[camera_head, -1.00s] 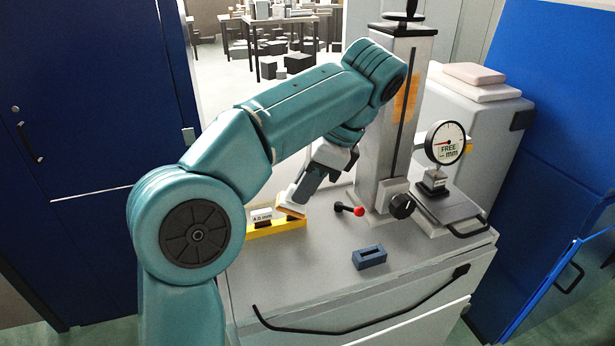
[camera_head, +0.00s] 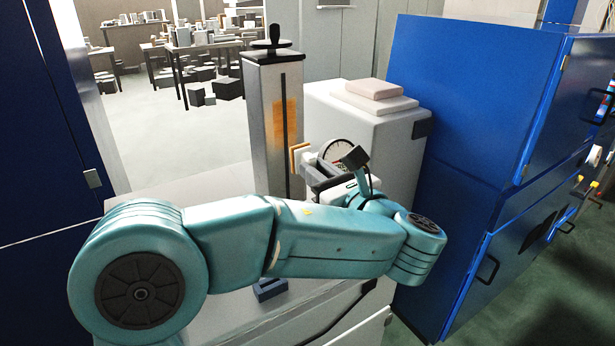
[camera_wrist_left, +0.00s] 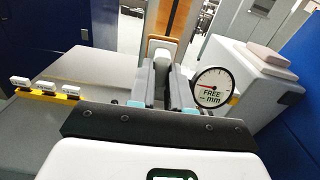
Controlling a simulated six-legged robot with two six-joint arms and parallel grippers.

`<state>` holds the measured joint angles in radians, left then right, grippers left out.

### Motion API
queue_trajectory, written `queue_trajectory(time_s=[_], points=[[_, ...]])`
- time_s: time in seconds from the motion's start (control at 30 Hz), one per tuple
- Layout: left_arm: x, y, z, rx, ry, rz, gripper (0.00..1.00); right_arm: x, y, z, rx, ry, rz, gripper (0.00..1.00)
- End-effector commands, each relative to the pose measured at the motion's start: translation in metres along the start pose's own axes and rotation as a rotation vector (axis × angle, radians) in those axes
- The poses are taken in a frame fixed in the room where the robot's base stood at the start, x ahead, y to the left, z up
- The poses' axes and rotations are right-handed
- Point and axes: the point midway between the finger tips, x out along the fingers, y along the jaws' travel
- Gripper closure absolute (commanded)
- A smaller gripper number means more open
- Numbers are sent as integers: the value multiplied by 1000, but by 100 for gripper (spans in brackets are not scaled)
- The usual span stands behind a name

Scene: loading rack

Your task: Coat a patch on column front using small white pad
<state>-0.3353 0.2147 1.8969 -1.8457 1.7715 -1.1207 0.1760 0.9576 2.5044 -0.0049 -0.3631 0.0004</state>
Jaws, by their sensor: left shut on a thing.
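The grey column (camera_head: 262,150) stands on the bench with a dark vertical slot and an orange patch (camera_head: 291,125) on its front. The orange face also shows in the left wrist view (camera_wrist_left: 178,22). My left gripper (camera_head: 312,168) is shut on the small white pad (camera_head: 301,160), which has a tan edge. In the left wrist view the pad (camera_wrist_left: 161,48) stands between the fingertips (camera_wrist_left: 164,72), facing the column. The pad overlaps the column's right side in the head view; I cannot tell whether it touches. My right gripper is not in view.
A dial gauge (camera_wrist_left: 212,90) reading FREE stands right of the gripper. A yellow rack (camera_wrist_left: 62,96) with white blocks lies on the bench at left. A dark blue slotted block (camera_head: 268,291) is partly behind my arm. Blue cabinets (camera_head: 480,100) stand at right.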

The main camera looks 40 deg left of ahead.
Motion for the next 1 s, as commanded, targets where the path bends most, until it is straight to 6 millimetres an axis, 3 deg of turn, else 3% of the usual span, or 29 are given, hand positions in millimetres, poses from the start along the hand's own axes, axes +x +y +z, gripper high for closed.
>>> queue_trajectory(time_s=[0.5,1.0], points=[[51,4,0,-2,-1,5,100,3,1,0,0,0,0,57],[57,0,0,-2,0,0,100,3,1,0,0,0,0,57]])
